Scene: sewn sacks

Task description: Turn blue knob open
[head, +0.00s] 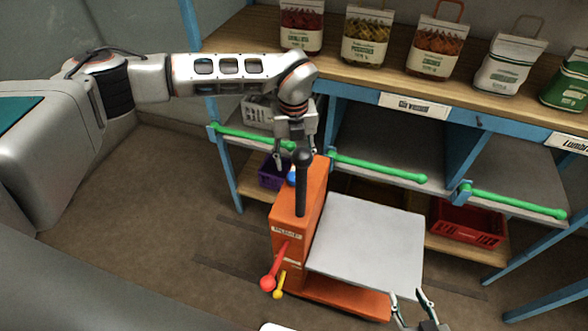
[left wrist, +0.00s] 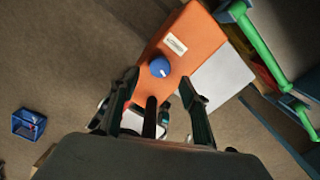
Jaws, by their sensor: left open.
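The blue knob (head: 292,177) is on the far side of the orange machine (head: 298,207), partly hidden behind a black lever. In the left wrist view the knob (left wrist: 160,67) is round with a small white mark and sits on an orange face beside a label. My left gripper (head: 291,158) is above the knob, its fingers apart and pointing down, partly hidden by the lever's ball. In the left wrist view the open fingers (left wrist: 159,80) lie either side of the knob's line; I cannot tell any contact. My right gripper (head: 408,297) is open and empty at the bottom edge.
The black lever (head: 301,185) stands close to my left gripper. A red-ended lever (head: 268,283) and a yellow one (head: 279,293) stick out in front. A grey plate (head: 370,243) lies right of the machine. Blue shelves with green rails (head: 378,168) stand behind.

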